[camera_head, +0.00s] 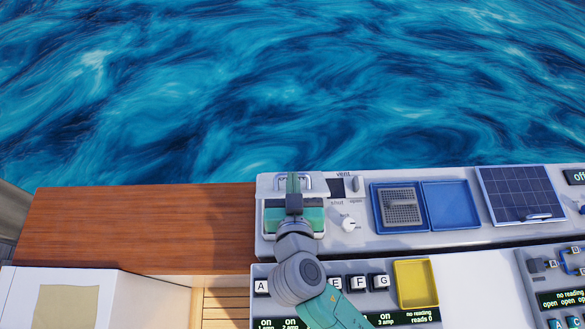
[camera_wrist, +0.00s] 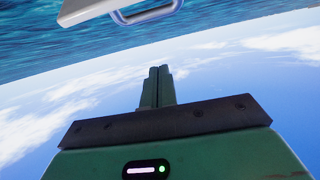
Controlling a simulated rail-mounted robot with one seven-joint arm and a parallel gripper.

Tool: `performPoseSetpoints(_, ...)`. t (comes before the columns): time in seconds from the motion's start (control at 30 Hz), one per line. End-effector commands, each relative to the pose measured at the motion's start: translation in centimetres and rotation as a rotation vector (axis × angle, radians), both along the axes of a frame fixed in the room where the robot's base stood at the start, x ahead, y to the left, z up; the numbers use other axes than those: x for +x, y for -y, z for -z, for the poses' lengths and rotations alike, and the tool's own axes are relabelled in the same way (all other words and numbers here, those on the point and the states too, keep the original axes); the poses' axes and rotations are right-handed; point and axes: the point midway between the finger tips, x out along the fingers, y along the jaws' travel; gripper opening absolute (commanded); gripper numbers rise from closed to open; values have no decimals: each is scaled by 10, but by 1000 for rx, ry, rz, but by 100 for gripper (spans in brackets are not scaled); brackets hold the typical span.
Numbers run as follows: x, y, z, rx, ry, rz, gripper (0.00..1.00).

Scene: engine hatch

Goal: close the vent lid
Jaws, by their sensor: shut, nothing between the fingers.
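The vent lid (camera_head: 265,185) is a pale panel with a metal handle at the left end of the console; it appears raised, but its exact angle is hard to tell. In the wrist view the lid's edge (camera_wrist: 88,10) and handle (camera_wrist: 150,11) show at the top. My gripper (camera_head: 293,177) is in front of the lid in the head view, its fingers overlapping the handle area. In the wrist view my gripper (camera_wrist: 158,72) has its fingers together and empty, apart in the picture from the handle. My green gripper body and wrist hide most of the vent opening.
Right of the vent are a small lever (camera_head: 354,184) and a white knob (camera_head: 348,224). Farther right are a blue tray (camera_head: 376,220) holding a grey grille, an empty blue tray (camera_head: 450,205) and a solar panel (camera_head: 520,193). A yellow tray (camera_head: 415,284) sits nearer. The wooden deck (camera_head: 140,225) is clear.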

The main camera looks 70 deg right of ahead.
Motion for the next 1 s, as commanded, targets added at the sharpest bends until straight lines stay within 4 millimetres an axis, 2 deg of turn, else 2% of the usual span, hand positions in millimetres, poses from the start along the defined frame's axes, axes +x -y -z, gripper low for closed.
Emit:
performPoseSetpoints(0.33,25,69,19,1,1,2,0)
performPoseSetpoints(0.4,22,58,34,4,-4,-1,0)
performPoseSetpoints(0.6,17,46,51,1,-2,-1,0)
performPoseSetpoints(1.0,17,44,54,1,0,0,0)
